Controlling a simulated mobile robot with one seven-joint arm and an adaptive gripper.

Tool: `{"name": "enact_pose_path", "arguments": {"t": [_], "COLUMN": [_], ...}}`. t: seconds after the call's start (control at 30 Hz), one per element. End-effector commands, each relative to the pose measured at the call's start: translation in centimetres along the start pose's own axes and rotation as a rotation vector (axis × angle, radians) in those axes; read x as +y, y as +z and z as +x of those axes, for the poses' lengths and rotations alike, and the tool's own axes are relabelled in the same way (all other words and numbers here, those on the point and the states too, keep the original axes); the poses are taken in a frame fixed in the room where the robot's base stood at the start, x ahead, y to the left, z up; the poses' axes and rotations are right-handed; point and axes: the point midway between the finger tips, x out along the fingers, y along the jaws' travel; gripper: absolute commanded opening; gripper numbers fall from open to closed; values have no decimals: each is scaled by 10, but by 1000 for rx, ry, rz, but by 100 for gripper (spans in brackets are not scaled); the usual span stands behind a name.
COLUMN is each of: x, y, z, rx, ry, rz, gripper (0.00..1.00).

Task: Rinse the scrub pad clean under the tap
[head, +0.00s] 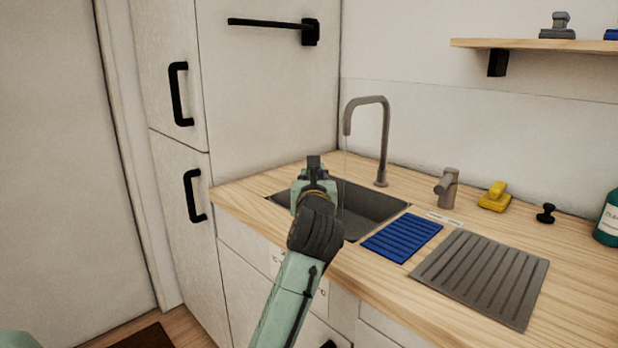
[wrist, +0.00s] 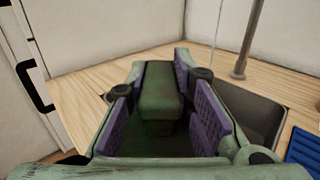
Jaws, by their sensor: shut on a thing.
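My gripper (head: 314,176) is over the left part of the dark sink (head: 375,207). It is shut on the scrub pad (head: 314,162), a dark block. In the wrist view the scrub pad (wrist: 160,92) looks dark green, held between the purple finger pads of my gripper (wrist: 160,105). Its underside is hidden. The tall grey tap (head: 385,140) arches over the sink. A thin stream of water (head: 344,165) falls from its spout. In the wrist view the stream (wrist: 217,28) shows beyond and right of the pad, apart from it. A grey lever fitting (head: 447,187) stands right of the tap.
A blue ribbed mat (head: 403,238) and a grey ribbed drainer (head: 482,277) lie right of the sink. A yellow handled block (head: 495,197), a small black knob (head: 546,214) and a green bottle (head: 607,220) stand behind. A tall cabinet (head: 270,95) rises left of the sink.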

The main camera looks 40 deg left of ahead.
Motion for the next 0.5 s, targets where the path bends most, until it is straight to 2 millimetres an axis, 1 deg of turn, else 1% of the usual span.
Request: {"name": "enact_pose_path", "arguments": {"t": [0.1, 0.5], "x": [-10, -37], "y": [-2, -10], "z": [9, 37], "rx": [1, 0], "ry": [-2, -1], "rz": [0, 0], "gripper": [0, 0]}}
